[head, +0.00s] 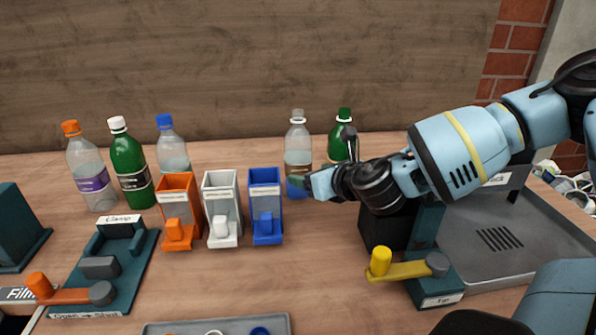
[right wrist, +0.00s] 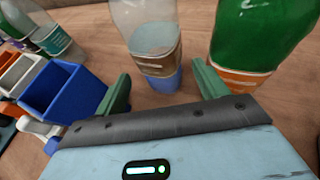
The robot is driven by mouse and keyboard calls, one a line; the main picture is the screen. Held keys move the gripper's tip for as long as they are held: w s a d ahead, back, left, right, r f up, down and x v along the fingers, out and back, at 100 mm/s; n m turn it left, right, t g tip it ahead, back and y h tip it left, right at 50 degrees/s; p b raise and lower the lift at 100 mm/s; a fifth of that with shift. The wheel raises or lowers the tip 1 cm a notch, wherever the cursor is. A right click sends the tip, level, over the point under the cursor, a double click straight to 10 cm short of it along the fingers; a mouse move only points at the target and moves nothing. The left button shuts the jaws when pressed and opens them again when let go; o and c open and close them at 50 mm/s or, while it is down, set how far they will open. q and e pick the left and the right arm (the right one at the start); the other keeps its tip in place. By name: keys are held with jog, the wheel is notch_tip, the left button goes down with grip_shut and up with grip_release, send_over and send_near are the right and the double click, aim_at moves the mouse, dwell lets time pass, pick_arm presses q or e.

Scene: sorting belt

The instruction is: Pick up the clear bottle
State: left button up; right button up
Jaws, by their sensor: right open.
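Three clear bottles stand at the back of the table in the head view: one with an orange cap and purple label (head: 88,165), one with a blue cap (head: 172,148), and one with a grey cap, brown label and blue lower part (head: 298,140). My right gripper (head: 306,184) is open at the lower part of the grey-capped bottle. In the right wrist view, that bottle (right wrist: 147,35) stands upright ahead of the open fingers (right wrist: 163,86), in line with the gap between them. I cannot tell whether the fingertips reach around it. My left gripper is not in view.
A green bottle (head: 338,140) stands close right of the grey-capped one; another green bottle (head: 131,165) is at left. Orange (head: 180,210), white (head: 222,208) and blue (head: 266,205) bins stand in front. A clamp fixture (head: 110,270) and yellow-handled lever (head: 400,268) are nearer.

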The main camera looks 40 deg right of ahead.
aim_at(306, 172)
jog(key=x, duration=0.4)
jog(key=shift+w+f+b, duration=0.2)
jog(key=shift+w+b, duration=0.05)
jog(key=shift+b, duration=0.1)
jog(key=c, duration=0.8)
jog(key=shift+r, duration=0.15)
